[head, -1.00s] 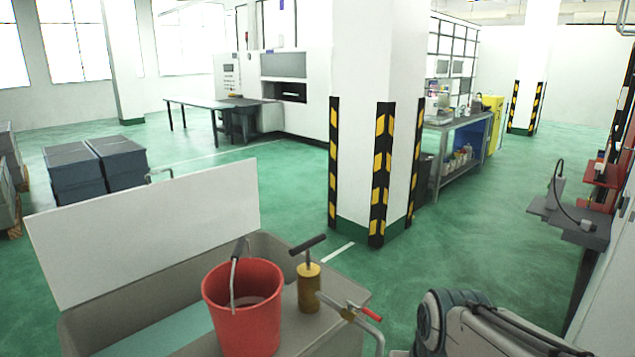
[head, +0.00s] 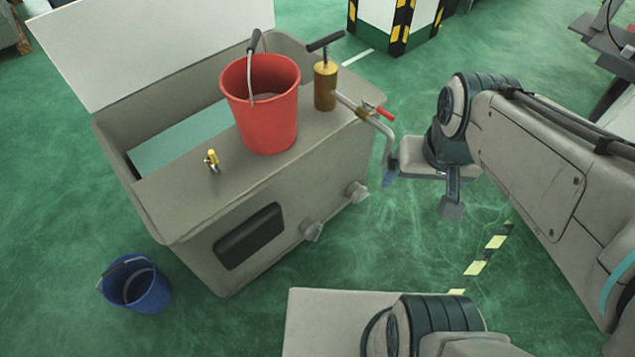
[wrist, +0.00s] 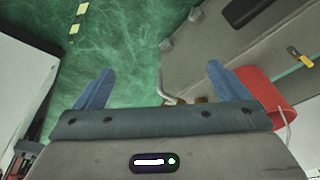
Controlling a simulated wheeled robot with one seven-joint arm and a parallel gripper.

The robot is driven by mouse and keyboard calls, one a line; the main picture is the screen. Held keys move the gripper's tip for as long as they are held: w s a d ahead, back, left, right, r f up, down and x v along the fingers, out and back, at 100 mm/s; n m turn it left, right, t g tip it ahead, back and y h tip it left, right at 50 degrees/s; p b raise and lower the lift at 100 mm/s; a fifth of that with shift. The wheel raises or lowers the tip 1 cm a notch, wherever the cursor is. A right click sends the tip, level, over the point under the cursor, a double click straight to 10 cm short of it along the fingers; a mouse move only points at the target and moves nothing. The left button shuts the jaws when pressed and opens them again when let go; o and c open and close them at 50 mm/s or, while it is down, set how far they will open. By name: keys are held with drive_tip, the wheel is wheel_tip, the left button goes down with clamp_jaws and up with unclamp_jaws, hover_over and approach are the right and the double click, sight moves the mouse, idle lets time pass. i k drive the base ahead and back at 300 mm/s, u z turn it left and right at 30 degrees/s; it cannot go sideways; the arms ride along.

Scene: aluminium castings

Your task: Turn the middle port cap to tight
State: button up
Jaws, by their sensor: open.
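A grey tank (head: 225,215) stands on the floor with two round grey port caps on its lower front face. One cap (head: 312,231) is right of a dark rectangular panel; the other cap (head: 357,192) is nearer the right corner. Both also show in the wrist view, one cap (wrist: 195,14) near the top and one (wrist: 166,45) below it. I cannot tell which is the middle one, nor how tight either is. My gripper (head: 420,195) is right of the tank, apart from the caps; in the wrist view it (wrist: 160,68) is open and empty.
A red bucket (head: 262,115), a brass pump cylinder (head: 325,88) and a small brass valve (head: 212,160) are on the tank top. A bent pipe (head: 383,140) juts out near my gripper. A blue bucket (head: 137,288) stands on the floor at left. Green floor before the caps looks clear.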

sight(312, 233)
drive_tip(key=k, duration=0.5)
drive_tip(key=u, duration=1.1)
drive_tip(key=i, duration=0.65)
drive_tip(key=z, duration=1.3)
